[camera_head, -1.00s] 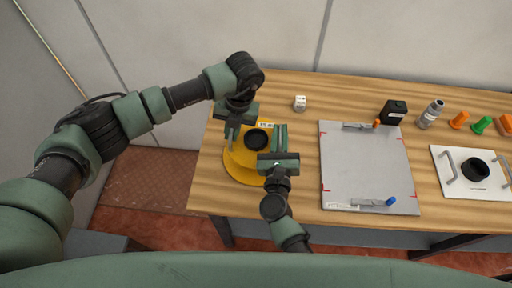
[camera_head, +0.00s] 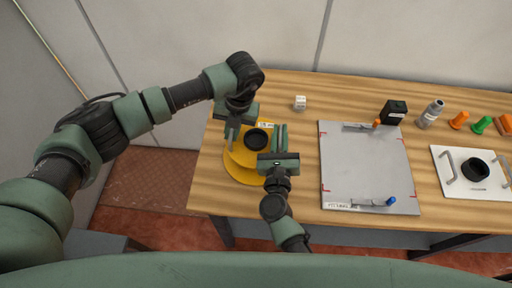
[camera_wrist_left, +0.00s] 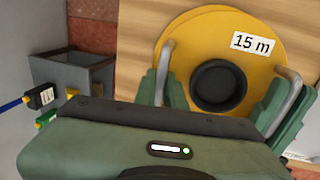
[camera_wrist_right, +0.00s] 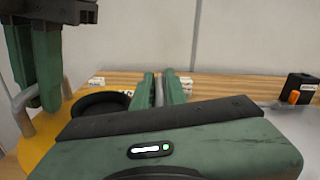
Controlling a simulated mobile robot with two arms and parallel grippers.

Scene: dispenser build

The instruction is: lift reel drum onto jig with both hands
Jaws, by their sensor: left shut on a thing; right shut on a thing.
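The reel drum (camera_head: 240,165) is yellow with a black hub (camera_head: 256,139) and a "15 m" label (camera_wrist_left: 251,44). It is at the left end of the table; I cannot tell whether it touches the wood. My left gripper (camera_head: 234,130) is shut on a grey upright handle (camera_wrist_left: 165,60) on the drum's left side. My right gripper (camera_head: 280,140) is shut on the other handle (camera_wrist_right: 159,90), on its right side. The jig seems to be the grey board (camera_head: 365,170) with red corner marks and two clamps, right of the drum. The grippers hide parts of the drum.
A white cube (camera_head: 300,103) lies behind the drum. A black block (camera_head: 394,112), a grey cylinder (camera_head: 431,114) and orange and green pieces (camera_head: 482,125) stand at the back right. A white plate (camera_head: 447,157) with handles and a black ring is far right. A grey bin (camera_wrist_left: 75,78) is beside the table.

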